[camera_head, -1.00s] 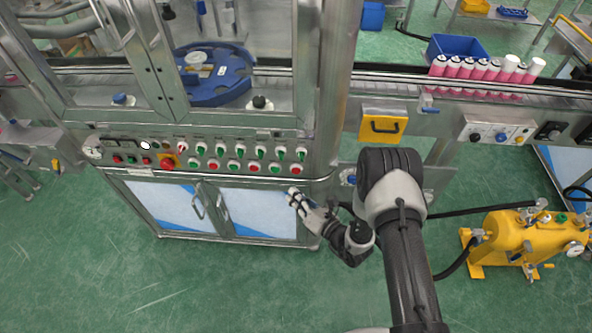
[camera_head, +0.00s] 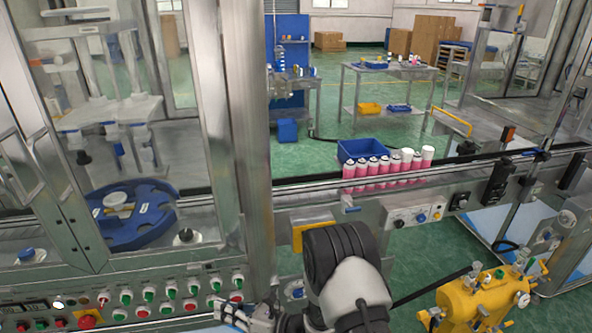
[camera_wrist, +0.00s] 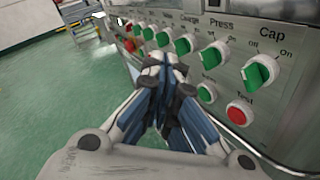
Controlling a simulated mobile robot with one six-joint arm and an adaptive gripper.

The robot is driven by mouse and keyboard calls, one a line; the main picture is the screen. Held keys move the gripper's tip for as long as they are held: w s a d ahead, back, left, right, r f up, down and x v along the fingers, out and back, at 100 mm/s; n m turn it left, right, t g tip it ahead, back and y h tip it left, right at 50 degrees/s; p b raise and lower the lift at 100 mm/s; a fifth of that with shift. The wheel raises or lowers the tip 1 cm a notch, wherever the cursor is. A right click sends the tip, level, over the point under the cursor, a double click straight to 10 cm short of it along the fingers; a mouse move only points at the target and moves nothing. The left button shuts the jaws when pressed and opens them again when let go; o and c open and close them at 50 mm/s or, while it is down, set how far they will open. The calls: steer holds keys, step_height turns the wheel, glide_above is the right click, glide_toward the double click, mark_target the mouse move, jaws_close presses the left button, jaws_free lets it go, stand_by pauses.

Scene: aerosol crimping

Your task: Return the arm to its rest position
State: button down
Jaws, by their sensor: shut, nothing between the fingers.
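My gripper (camera_wrist: 165,72) is shut and empty in the wrist view, its fingertips together in front of the machine's control panel (camera_wrist: 285,95). Green rotary knobs (camera_wrist: 262,70) and a red button (camera_wrist: 240,112) sit just to the right of the fingers; I cannot tell whether the fingers touch the panel. In the head view, my gripper (camera_head: 232,314) is at the bottom edge, beside the right end of the knob row and partly cut off by the frame.
Pink cans (camera_head: 380,172) stand on the conveyor beside a blue bin (camera_head: 362,148). A yellow pump unit (camera_head: 485,302) stands at lower right. A blue rotary plate (camera_head: 150,222) is inside the machine. Green floor (camera_wrist: 50,115) is open left of the gripper.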

steer(key=s+d+r+n+g+h, duration=0.2)
steer(key=s+d+r+n+g, duration=0.15)
steer(key=s+r+n, duration=0.5)
steer(key=s+d+r+n+g+h, duration=0.2)
steer(key=s+d+r+n+g, duration=0.25)
steer(key=r, duration=0.75)
steer(key=s+d+r+n+t+h, duration=0.2)
steer(key=s+d+n+h, duration=0.2)
steer(key=d, duration=0.4)
steer(key=s+d+r+n+t+h, duration=0.2)
steer(key=s+d+n+t+h, duration=0.1)
steer(key=d, duration=0.6)
steer(key=s+d+r+n+t+h, duration=0.2)
steer(key=s+d+n+h, duration=0.2)
steer(key=d, duration=0.4)
steer(key=shift+s+d+n+t+h, duration=0.25)
steer(key=shift+n+h, duration=0.35)
steer(key=shift+n, duration=0.6)
steer(key=shift+a, duration=0.2)
